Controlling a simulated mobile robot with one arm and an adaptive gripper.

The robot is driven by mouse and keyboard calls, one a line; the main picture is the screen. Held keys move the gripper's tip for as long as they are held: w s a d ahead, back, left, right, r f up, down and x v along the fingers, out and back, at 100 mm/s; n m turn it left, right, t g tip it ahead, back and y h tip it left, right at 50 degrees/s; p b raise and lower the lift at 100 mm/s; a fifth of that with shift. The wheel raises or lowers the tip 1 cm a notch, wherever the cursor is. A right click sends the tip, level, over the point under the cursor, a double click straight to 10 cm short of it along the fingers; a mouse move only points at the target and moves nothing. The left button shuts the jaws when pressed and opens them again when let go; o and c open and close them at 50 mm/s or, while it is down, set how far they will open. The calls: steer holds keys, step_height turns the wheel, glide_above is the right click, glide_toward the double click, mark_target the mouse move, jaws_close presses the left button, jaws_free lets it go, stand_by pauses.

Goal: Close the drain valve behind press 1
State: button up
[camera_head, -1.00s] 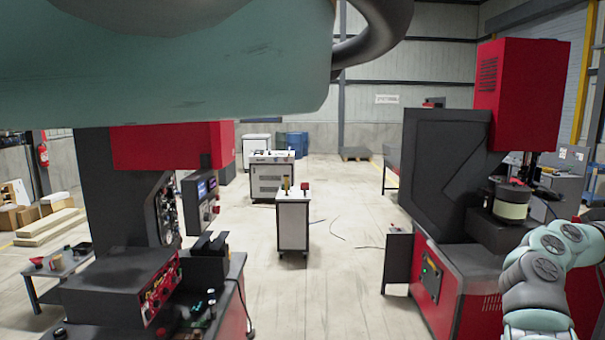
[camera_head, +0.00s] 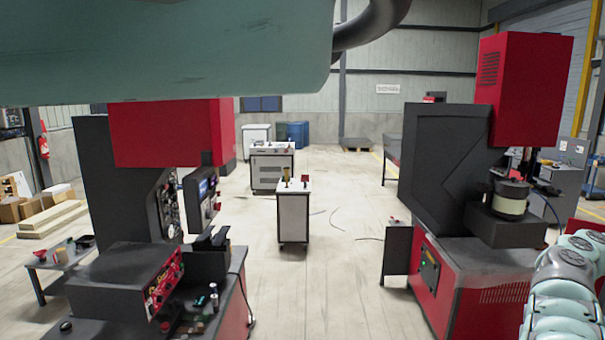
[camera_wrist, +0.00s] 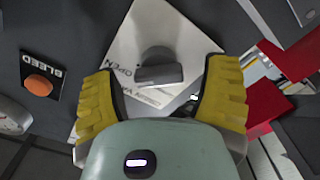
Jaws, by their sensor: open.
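In the wrist view, my gripper (camera_wrist: 165,72) has its two yellow fingers spread apart, one on each side of a dark grey valve handle (camera_wrist: 158,72). The handle sits on a pale, tilted square plate (camera_wrist: 150,22) with the lettering "OPEN" and other partly hidden lettering. No finger clearly touches the handle. The lower part of the plate is hidden behind my gripper. In the head view my gripper does not show, and I cannot tell which machine there bears this handle.
Red parts (camera_wrist: 285,58) are at right. In the head view, red-and-black machines (camera_head: 170,135) (camera_head: 450,160) flank an open floor with a small cart (camera_head: 293,215).

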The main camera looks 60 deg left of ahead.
steer(key=shift+o, duration=0.3)
steer(key=c, duration=1.2)
steer(key=shift+c, duration=0.2)
steer(key=shift+f, duration=0.1)
steer(key=n+b, duration=0.2)
steer(key=n, duration=0.1)
steer(key=shift+f+n, duration=0.1)
steer(key=shift+n, duration=0.3)
steer(key=n+b, duration=0.1)
steer(key=n, duration=0.3)
steer(key=shift+a+n, duration=0.1)
steer(key=shift+n, duration=0.2)
steer(key=n, duration=0.4)
steer(key=shift+f+n, duration=0.1)
steer(key=shift+n, duration=0.2)
steer(key=n+p, duration=0.2)
steer(key=n, duration=0.2)
steer(key=shift+f+n, duration=0.1)
steer(key=shift+n, duration=0.3)
